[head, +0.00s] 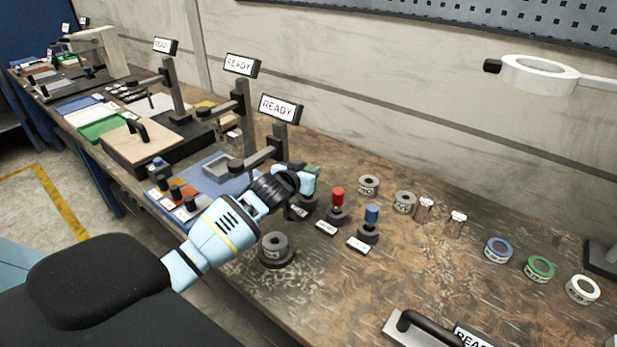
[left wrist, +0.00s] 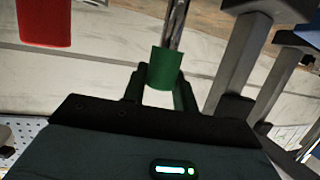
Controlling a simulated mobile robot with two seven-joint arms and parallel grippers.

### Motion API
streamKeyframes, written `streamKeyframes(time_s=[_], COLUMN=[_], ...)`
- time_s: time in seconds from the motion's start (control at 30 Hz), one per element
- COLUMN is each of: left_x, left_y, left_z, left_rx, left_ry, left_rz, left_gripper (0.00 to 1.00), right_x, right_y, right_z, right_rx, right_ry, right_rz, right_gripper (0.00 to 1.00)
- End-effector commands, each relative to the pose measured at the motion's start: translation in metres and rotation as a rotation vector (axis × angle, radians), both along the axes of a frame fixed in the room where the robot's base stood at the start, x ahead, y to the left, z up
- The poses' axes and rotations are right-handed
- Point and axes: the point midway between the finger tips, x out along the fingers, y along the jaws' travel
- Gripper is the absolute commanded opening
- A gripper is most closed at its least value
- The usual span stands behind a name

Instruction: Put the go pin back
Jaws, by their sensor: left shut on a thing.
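The go pin has a green handle (left wrist: 163,68) and a bright metal shank. In the left wrist view the handle sits between the two fingers of my left gripper (left wrist: 160,88), and the shank runs off the top edge. In the head view my left gripper (head: 303,184) is over the row of pin holders, shut on the pin, with a bit of green (head: 313,171) showing. A dark holder (head: 308,202) is just below it, partly hidden. I cannot tell whether the shank is in it. My right gripper is out of view.
A red-handled pin (head: 338,198) stands close to the right in its holder, then a blue-handled pin (head: 372,215). A grey ring block (head: 274,244) on a dark base is in front. A gauge arm with a READY sign (head: 280,108) rises behind.

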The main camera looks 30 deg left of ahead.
Motion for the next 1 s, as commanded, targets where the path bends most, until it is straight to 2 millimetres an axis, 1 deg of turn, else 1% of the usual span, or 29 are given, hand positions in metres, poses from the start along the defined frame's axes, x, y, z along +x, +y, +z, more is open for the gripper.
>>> streamKeyframes(time_s=[0.03,0.13,0.47,0.6,0.63,0.7,0.77,1.0], left_x=[0.0,0.0,0.0,0.0,0.0,0.0,0.0,0.0], left_y=[0.0,0.0,0.0,0.0,0.0,0.0,0.0,0.0], left_z=[-0.01,-0.02,-0.021,-0.025,-0.025,-0.025,-0.025,-0.025], left_rx=[0.0,-0.002,-0.001,-0.001,0.0,0.0,0.0,0.0], left_ry=[0.002,0.001,-0.003,-0.002,0.0,0.0,0.0,0.0], left_rz=[0.0,0.001,-0.001,0.0,0.0,0.0,0.0,0.0], left_gripper=[0.0,0.0,0.0,0.0,0.32,0.41,0.49,0.5], right_x=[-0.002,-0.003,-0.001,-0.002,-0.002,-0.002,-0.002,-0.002], right_y=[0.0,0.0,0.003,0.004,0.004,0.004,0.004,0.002], right_z=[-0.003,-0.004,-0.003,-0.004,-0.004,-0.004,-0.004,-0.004], right_rx=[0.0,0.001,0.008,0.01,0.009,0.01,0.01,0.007], right_ry=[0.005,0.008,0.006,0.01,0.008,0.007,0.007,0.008], right_rz=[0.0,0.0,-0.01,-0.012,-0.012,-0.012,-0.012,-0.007], right_gripper=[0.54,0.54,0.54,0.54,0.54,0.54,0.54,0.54])
